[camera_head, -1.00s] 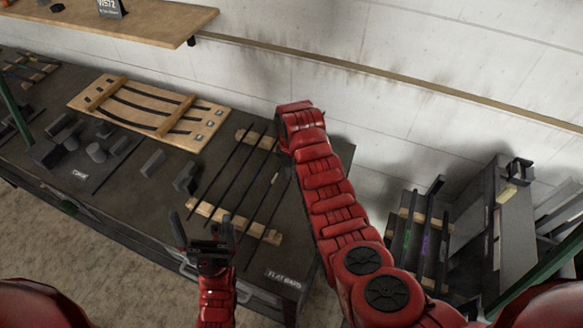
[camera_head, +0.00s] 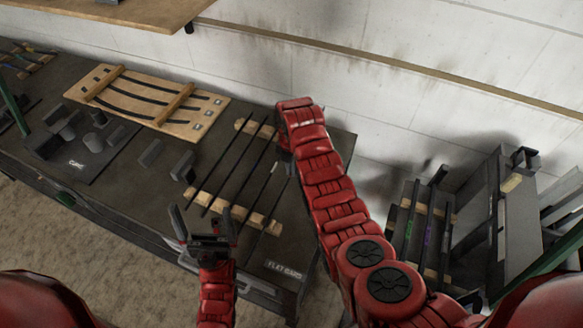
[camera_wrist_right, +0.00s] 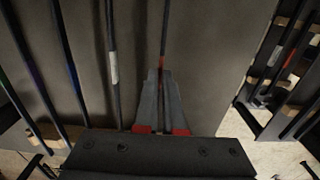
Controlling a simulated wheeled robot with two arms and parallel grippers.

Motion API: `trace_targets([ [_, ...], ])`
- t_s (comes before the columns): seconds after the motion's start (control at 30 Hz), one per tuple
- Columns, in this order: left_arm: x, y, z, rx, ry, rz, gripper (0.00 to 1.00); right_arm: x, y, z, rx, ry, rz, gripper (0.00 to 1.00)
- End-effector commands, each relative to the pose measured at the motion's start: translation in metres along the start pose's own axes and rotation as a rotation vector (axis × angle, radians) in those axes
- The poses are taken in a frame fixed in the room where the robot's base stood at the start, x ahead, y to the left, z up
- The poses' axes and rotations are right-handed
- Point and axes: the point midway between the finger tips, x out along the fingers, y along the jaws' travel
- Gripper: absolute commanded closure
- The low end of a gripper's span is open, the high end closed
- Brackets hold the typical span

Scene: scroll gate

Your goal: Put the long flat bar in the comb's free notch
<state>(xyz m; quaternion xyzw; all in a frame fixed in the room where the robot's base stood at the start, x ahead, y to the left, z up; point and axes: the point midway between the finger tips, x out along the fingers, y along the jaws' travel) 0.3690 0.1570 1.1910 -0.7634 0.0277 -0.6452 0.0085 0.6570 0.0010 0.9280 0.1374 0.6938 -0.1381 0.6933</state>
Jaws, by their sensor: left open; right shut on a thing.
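My right gripper (camera_wrist_right: 163,108) is shut on a long, thin dark bar (camera_wrist_right: 164,38) with a red mark, seen between its fingers in the right wrist view. In the head view my red right arm hides that gripper at the bench's right end. Several long bars (camera_head: 232,158) lie side by side there across two notched wooden rails (camera_head: 262,222), behind a "FLAT BARS" label. Which notch is free is not clear, nor whether the held bar is clear of the rails. A bar with a white tag (camera_wrist_right: 113,68) lies beside the held one. My left gripper (camera_head: 205,222) is open and empty at the bench's front edge.
A rack (camera_head: 408,232) with wooden crosspieces and upright bars stands on the right, beyond my right arm. A wooden board (camera_head: 140,98) with curved dark strips and several dark blocks (camera_head: 183,167) lie on the bench (camera_head: 130,195). A wall is behind.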

Motion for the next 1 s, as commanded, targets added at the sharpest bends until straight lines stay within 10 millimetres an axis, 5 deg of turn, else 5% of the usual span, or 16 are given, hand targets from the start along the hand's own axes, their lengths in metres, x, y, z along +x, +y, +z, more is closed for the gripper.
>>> trace_targets([
  [0.93,-0.0074,0.0004,0.0013,0.000,0.000,0.000,0.00,0.0059,0.0002,-0.0007,0.001,-0.001,0.001,1.00],
  [1.0,-0.0064,0.0003,0.0011,0.000,0.000,0.000,0.00,0.0051,0.0003,-0.0008,0.001,-0.001,0.001,0.81],
])
